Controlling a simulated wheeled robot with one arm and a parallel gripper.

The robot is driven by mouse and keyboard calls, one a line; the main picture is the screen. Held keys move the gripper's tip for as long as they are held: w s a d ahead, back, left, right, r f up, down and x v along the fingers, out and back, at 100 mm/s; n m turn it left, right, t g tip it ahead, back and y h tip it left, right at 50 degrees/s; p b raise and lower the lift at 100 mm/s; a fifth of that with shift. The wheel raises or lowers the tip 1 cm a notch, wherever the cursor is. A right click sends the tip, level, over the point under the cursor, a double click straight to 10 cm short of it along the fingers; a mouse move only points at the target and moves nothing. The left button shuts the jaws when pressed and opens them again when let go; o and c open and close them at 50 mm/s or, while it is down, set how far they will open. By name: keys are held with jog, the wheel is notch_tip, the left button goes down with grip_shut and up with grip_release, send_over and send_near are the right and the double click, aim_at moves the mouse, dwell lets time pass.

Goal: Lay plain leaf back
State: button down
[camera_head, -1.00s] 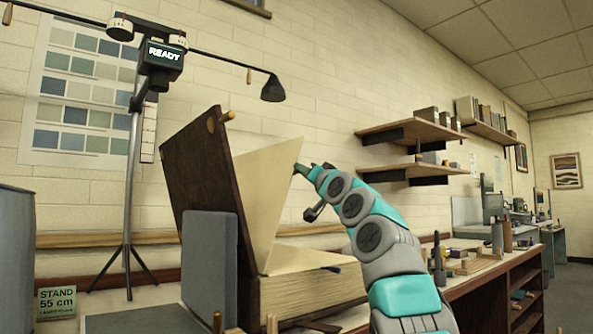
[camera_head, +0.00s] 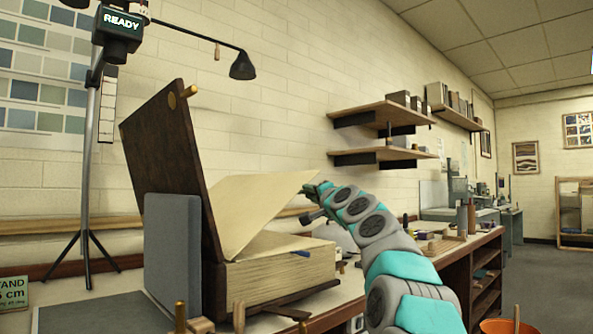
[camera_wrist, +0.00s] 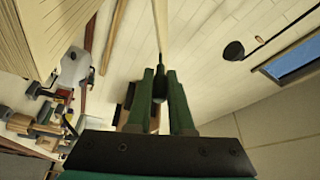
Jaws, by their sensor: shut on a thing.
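The plain leaf (camera_head: 250,203) is a cream sheet rising at a slant from the thick open book (camera_head: 285,268), its free corner lifted to the right. My gripper (camera_head: 319,187) is at that corner, shut on the leaf. In the wrist view, the green fingers of my gripper (camera_wrist: 160,88) close on the leaf, seen nearly edge-on as a thin pale strip (camera_wrist: 160,28). The book's dark wooden cover (camera_head: 165,165) stands tilted open at the left. The leaf's lower edge meets the book near the cover; a dark blue tab (camera_head: 300,253) shows beneath the leaf.
A grey upright block (camera_head: 172,250) stands against the cover. A tripod with a READY sign (camera_head: 122,22) and a lamp (camera_head: 242,68) stand behind. Wooden shelves (camera_head: 385,115) hang on the wall. Small items line the bench at right; an orange bucket (camera_head: 505,326) is at bottom right.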

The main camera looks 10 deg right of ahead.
jog(key=w+d+f+m+g+p, duration=0.1)
jog(key=d+f+m, duration=0.1)
jog(key=f, duration=0.4)
jog(key=w+d+f+m+p, duration=0.1)
jog(key=d+f+m, duration=0.1)
jog(key=f, duration=0.4)
jog(key=shift+w+m+g+h+p, duration=0.3)
jog(key=shift+m+g+p, duration=0.1)
jog(key=shift+m, duration=0.3)
jog(key=c, duration=0.8)
grip_release()
jog(key=shift+s, duration=0.1)
jog(key=b+v, duration=0.1)
jog(key=v, duration=0.6)
jog(key=shift+s, duration=0.35)
